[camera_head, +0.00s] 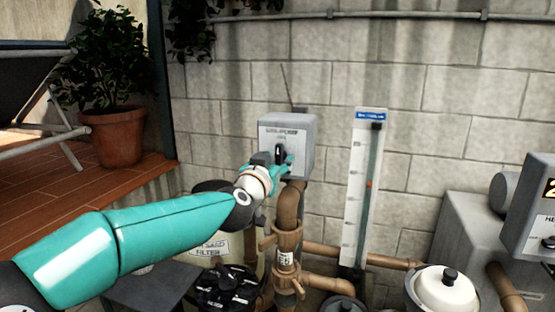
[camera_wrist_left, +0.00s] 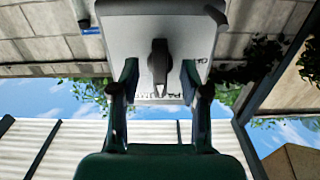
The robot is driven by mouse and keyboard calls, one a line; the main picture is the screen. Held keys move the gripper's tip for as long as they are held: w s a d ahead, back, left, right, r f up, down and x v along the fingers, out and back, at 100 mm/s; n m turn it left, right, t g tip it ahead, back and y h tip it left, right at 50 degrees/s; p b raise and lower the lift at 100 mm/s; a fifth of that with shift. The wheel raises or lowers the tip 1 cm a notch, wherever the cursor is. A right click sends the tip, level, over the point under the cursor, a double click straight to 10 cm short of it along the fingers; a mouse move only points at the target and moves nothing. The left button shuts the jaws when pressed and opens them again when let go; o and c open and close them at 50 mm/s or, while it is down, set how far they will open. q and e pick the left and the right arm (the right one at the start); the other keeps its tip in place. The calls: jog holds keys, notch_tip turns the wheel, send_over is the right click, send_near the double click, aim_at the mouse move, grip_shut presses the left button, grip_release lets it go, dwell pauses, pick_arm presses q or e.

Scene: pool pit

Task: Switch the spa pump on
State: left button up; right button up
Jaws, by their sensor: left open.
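A grey switch box (camera_head: 302,140) is on the block wall, with a blurred label on its front. A black rotary knob (camera_head: 278,152) sits on that front, its bar close to upright. My left gripper (camera_head: 279,164) is at the box front, around the lower part of the knob. In the left wrist view, upside down, the open fingers of the gripper (camera_wrist_left: 160,78) stand on either side of the knob (camera_wrist_left: 159,58), with a gap on each side. My right gripper is not in view.
Brown pipes with a valve (camera_head: 287,240) run below the box. A gauge board (camera_head: 356,190) stands to its right. A white-lidded pot (camera_head: 442,290) and another grey box (camera_head: 530,215) are at lower right. A potted plant (camera_head: 115,135) stands on the deck at left.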

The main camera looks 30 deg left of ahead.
pick_arm(q)
jog(key=v, duration=0.7)
dwell(0.3)
